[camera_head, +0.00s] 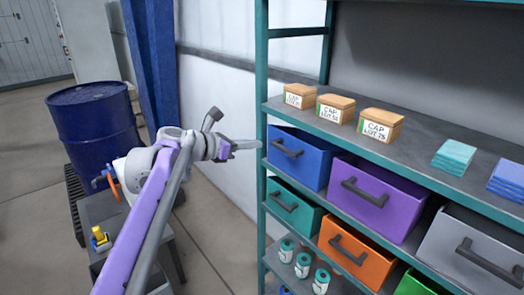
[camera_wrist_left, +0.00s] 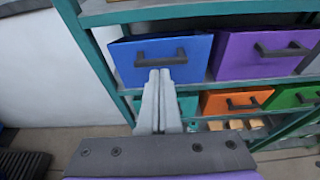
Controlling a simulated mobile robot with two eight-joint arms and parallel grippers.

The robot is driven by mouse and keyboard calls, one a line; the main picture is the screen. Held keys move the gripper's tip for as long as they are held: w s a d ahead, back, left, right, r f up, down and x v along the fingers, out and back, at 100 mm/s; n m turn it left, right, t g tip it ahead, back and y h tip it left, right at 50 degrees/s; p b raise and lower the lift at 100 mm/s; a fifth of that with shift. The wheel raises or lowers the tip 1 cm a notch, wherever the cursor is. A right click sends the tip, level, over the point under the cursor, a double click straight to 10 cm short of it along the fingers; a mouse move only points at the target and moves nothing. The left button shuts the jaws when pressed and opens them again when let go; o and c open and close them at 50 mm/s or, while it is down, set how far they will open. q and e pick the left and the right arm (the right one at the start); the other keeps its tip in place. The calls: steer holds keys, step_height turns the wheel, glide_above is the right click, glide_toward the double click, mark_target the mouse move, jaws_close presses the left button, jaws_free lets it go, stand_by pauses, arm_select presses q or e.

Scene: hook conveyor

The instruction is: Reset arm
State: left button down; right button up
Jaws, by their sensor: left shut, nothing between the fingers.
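My left arm comes in from the lower left in the head view. Its gripper (camera_head: 258,144) points right, towards the teal shelf post. In the left wrist view the two fingers (camera_wrist_left: 160,75) lie together, shut with nothing between them. The fingertips appear in front of the blue drawer (camera_wrist_left: 160,57), just below its dark handle in the picture; I cannot tell whether they touch it. In the head view the tips look apart from the blue drawer (camera_head: 297,157). My right gripper is not in view.
A teal-framed shelf (camera_head: 262,60) stands at the right, with small labelled boxes (camera_head: 380,125) on top and purple (camera_head: 375,198) and orange (camera_head: 350,252) drawers below. A blue barrel (camera_head: 92,122) and a grey stand (camera_head: 100,212) are at the left. Floor shows between stand and shelf.

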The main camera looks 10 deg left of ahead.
arm_select(q)
steer(key=s+d+f+m+g+y, duration=0.2)
steer(key=s+f+m, duration=0.6)
steer(key=s, duration=0.2)
steer(key=s+d+f+m+g+y, duration=0.2)
steer(key=s+f+m+g, duration=0.1)
steer(key=s+f+m, duration=0.6)
steer(key=s+a+f+m+y, duration=0.2)
steer(key=s+f+m, duration=0.3)
steer(key=s+f, duration=0.1)
steer(key=s+a+f+m+y, duration=0.2)
steer(key=s+f+m, duration=0.4)
steer(key=s, duration=0.3)
steer(key=shift+a+f+g+y, duration=0.3)
steer(key=shift+a+f+y, duration=0.15)
steer(key=shift+f, duration=0.35)
